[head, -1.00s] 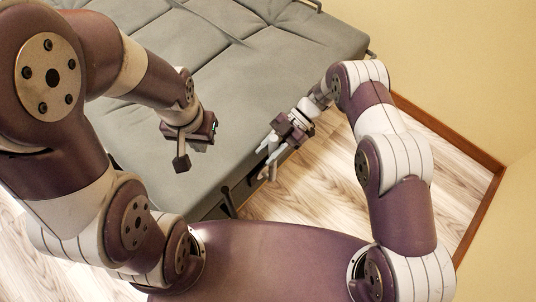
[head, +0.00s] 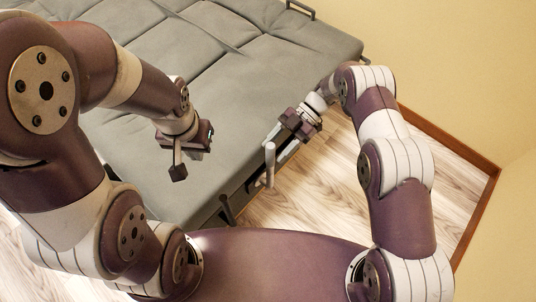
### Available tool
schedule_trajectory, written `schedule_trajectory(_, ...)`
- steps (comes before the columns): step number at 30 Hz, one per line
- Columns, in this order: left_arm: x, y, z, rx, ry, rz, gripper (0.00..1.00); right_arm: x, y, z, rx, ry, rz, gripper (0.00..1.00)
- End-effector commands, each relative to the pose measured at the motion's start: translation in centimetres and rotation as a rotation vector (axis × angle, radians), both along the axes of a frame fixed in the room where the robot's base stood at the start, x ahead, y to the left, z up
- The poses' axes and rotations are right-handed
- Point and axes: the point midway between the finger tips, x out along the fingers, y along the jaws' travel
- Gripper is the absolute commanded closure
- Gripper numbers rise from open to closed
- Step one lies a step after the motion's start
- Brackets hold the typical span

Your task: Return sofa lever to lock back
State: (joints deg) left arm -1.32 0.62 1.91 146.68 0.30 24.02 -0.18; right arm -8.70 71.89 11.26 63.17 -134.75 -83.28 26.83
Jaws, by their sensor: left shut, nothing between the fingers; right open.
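The grey sofa (head: 235,95) lies folded out flat below me. A pale upright handle, apparently the sofa lever (head: 269,163), stands at its right side edge near the front. My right gripper (head: 279,143) is open beside and just above the handle. The overlap hides whether its fingers touch the handle. A dark post (head: 226,208) stands at the sofa's near corner. My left gripper (head: 178,168) is shut and empty above the sofa's left-middle part, away from the handle.
The wooden floor (head: 330,180) right of the sofa is bare. A yellow wall (head: 440,70) with a brown baseboard (head: 480,210) bounds it on the right. A metal rail (head: 300,8) shows at the sofa's far edge.

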Motion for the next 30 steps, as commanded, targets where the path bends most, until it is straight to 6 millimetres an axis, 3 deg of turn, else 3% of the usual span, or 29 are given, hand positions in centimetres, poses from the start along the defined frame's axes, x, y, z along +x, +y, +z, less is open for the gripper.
schedule_trajectory(6,0.0,0.0,0.8,0.0,0.0,0.0,1.0,3.5,-3.5,2.8,-0.001,-0.002,-0.002,0.45)
schedule_trajectory(10,0.0,0.0,0.8,0.0,0.0,0.0,1.0,4.6,-4.6,3.6,0.0,-0.001,-0.001,0.45)
schedule_trajectory(28,0.0,0.0,0.8,0.0,0.0,0.0,1.0,4.9,-5.0,3.8,0.002,-0.002,0.001,0.45)
schedule_trajectory(30,0.0,0.0,0.8,0.0,0.0,0.0,1.0,5.7,-4.8,3.2,0.004,-0.058,-0.011,0.45)
